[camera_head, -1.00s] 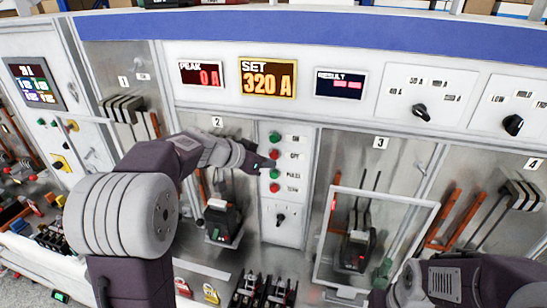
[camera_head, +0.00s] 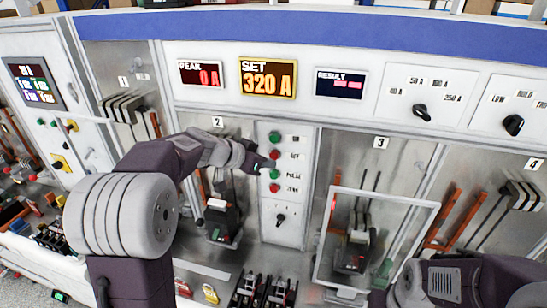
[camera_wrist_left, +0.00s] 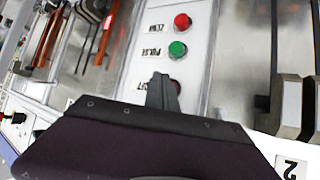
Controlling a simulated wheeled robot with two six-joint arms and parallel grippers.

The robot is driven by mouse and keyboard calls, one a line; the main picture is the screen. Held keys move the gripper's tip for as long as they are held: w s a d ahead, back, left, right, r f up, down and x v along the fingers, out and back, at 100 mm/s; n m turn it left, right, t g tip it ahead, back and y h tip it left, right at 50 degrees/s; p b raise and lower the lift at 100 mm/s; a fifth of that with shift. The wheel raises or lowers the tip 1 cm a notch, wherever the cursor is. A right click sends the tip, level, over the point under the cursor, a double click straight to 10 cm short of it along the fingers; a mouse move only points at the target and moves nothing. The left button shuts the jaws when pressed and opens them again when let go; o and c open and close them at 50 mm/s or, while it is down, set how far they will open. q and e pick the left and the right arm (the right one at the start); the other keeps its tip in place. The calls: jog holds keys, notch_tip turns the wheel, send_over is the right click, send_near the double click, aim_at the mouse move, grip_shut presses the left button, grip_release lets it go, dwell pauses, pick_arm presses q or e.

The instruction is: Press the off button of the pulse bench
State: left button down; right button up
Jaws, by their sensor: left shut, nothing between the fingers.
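The pulse bench's button panel (camera_head: 297,205) stands upright in the middle, with a column of buttons. The red off button (camera_head: 275,155) is second from the top, below the green on button (camera_head: 275,138). The green pulse button (camera_head: 274,174) and red zero button (camera_head: 274,188) are below. My left gripper (camera_head: 266,165) is shut and empty, its tip just below and left of the off button. In the left wrist view, upside down, the finger partly covers the off button (camera_wrist_left: 176,84); contact cannot be told. My right arm shows at the lower right; its gripper is not in view.
The set display (camera_head: 268,78) reads 320 A and the peak display (camera_head: 201,73) reads 0 A. A black rotary knob (camera_head: 281,219) sits below the buttons. A clear framed guard (camera_head: 325,228) stands to the right, and a black breaker (camera_head: 222,222) to the left.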

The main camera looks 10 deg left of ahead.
pick_arm(q)
jog(key=shift+w, duration=0.15)
jog(key=shift+w, duration=0.25)
jog(key=shift+w, duration=0.5)
dwell(0.7)
jog(key=shift+b, duration=0.35)
jog(key=shift+s+b, duration=0.85)
jog(key=shift+s, duration=0.05)
